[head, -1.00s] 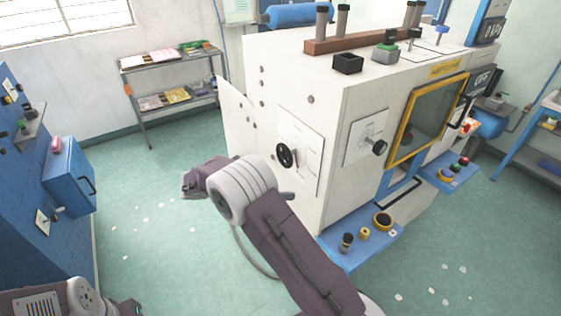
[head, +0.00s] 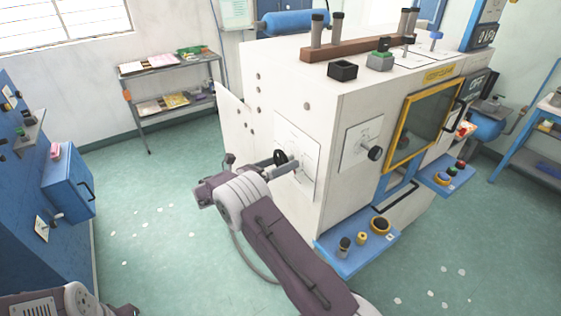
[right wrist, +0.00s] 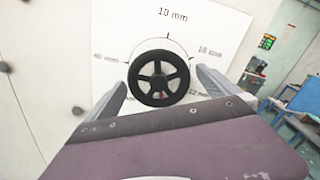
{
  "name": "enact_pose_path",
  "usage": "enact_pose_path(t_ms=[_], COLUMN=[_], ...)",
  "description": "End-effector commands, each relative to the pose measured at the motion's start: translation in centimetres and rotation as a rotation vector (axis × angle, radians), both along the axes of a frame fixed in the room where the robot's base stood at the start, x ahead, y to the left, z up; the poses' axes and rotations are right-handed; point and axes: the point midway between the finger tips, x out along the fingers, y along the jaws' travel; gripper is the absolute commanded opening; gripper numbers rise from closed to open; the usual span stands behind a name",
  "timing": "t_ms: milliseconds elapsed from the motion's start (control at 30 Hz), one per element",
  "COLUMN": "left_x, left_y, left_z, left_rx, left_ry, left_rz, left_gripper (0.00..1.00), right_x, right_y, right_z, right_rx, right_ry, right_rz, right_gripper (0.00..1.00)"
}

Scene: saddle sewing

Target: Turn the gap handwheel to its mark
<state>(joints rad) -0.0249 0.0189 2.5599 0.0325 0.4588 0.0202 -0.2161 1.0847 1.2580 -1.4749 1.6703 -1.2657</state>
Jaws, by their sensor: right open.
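The gap handwheel (head: 281,157) is a black wheel with spokes on a white dial plate on the machine's left side. In the right wrist view the handwheel (right wrist: 158,78) faces me, with a small red mark showing low between its spokes. The plate (right wrist: 205,25) reads 10 mm at the top, 18 mm at the right and what looks like 22 mm at the lower right; the left label is blurred. My right gripper (right wrist: 162,77) is open, one finger on each side of the wheel, with no clear grip on it. My left gripper is not in view.
A second black knob (head: 375,153) sits on the machine's front face, beside a yellow-framed window (head: 425,122). A blue shelf (head: 345,262) with small knobs juts out below. A blue cabinet (head: 68,183) stands at the left.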

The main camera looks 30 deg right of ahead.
Motion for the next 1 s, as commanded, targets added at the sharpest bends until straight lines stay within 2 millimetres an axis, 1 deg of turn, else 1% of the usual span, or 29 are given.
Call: enact_pose_path(t_ms=[233,267,300,367,400,467,500,767,1000], left_x=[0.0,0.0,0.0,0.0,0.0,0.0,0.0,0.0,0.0], left_y=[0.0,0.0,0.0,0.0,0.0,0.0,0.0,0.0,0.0], left_z=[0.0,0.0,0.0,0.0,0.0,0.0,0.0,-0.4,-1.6], left_rx=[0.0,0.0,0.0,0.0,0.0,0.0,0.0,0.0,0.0], left_ry=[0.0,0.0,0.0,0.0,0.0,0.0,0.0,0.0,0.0], left_rz=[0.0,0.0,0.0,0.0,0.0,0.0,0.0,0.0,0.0], left_gripper=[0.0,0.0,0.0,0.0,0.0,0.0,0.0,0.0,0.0], right_x=[0.0,0.0,0.0,0.0,0.0,0.0,0.0,0.0,0.1], right_y=[-0.2,-0.2,-0.2,-0.2,-0.2,-0.2,-0.2,-0.2,-0.1], right_z=[-0.1,-0.1,-0.1,-0.1,-0.1,-0.1,-0.1,-0.2,-0.4], right_rx=[0.0,0.0,0.0,0.0,0.001,0.001,0.001,0.004,0.016], right_ry=[0.0,0.0,0.0,0.0,0.0,0.0,0.0,-0.039,-0.185], right_rz=[0.001,0.001,0.001,0.001,0.0,0.0,0.0,0.0,0.0], right_gripper=[1.0,0.94,0.83,0.67,0.56,0.39,0.37,0.38,0.38])
